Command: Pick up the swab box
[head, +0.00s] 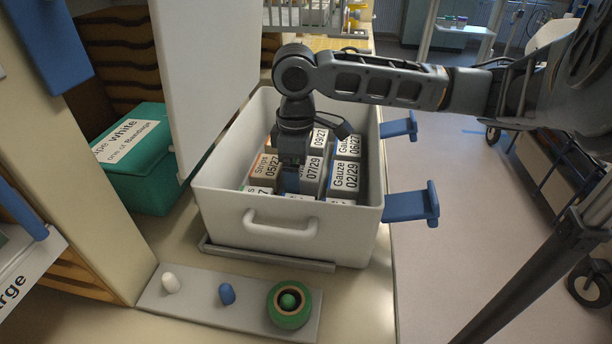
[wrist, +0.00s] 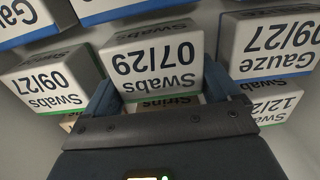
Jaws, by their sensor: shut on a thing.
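The swab box (wrist: 155,62), labelled Swabs 07/29 with a green edge, sits between my gripper's two blue fingers in the wrist view. In the head view this box (head: 313,174) shows beside my gripper (head: 289,181), inside the white bin (head: 215,206). My gripper points down into the bin and is shut on the box. Another Swabs box (wrist: 45,82), labelled 09/27, stands at the left in the wrist view. I cannot tell whether the held box is lifted off the bin floor.
Gauze boxes (head: 345,175) and a Strips box (head: 262,169) crowd closely around. Blue brackets (head: 409,206) stick out at the bin's right. A green box (head: 145,180) stands at left. A grey plate with knobs (head: 236,320) lies in front.

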